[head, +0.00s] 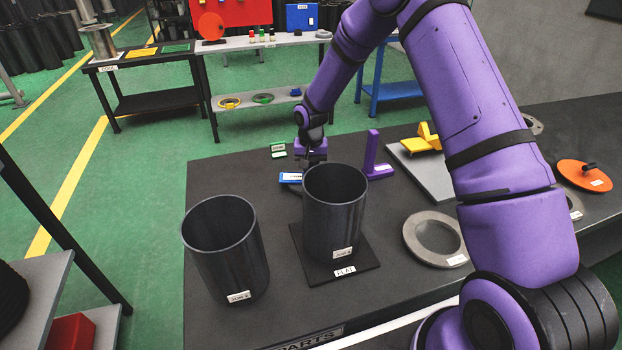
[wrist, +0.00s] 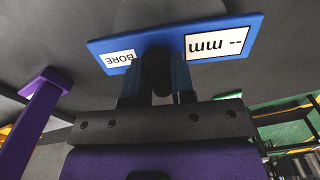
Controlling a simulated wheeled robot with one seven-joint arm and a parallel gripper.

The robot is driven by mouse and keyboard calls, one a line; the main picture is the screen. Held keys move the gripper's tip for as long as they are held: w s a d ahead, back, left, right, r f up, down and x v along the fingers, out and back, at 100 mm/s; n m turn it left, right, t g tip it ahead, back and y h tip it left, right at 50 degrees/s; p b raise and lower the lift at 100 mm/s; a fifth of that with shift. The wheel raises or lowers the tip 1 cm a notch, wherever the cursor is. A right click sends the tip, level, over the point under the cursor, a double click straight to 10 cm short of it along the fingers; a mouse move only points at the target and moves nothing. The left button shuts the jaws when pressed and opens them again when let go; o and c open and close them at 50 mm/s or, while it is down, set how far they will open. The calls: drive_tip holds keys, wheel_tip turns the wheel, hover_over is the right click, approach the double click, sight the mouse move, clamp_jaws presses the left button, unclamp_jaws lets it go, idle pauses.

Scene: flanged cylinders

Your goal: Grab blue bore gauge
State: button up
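The blue bore gauge (head: 290,178) shows in the head view behind the right black cylinder, over the dark table. In the wrist view, its blue head (wrist: 165,42) lies tilted across the top, with a BORE label and an "-- mm" display. My gripper (head: 309,163) is at the gauge, partly behind the cylinder's rim. In the wrist view the two fingers of my gripper (wrist: 157,88) stand close on both sides of the gauge's dark round middle part and appear to touch it. The gauge's lower end is hidden, so I cannot tell whether it rests on the table.
Two open black cylinders stand in front: one on a black plate (head: 355,272), one at left (head: 228,255). A purple upright block (head: 372,160) is just right of my gripper. A grey ring flange (head: 410,236), a yellow part (head: 418,146) and an orange disc (head: 574,176) lie farther right.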

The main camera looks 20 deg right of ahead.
sight(311, 166)
clamp_jaws()
drive_tip(key=shift+r, duration=0.15)
drive_tip(key=shift+r, duration=1.85)
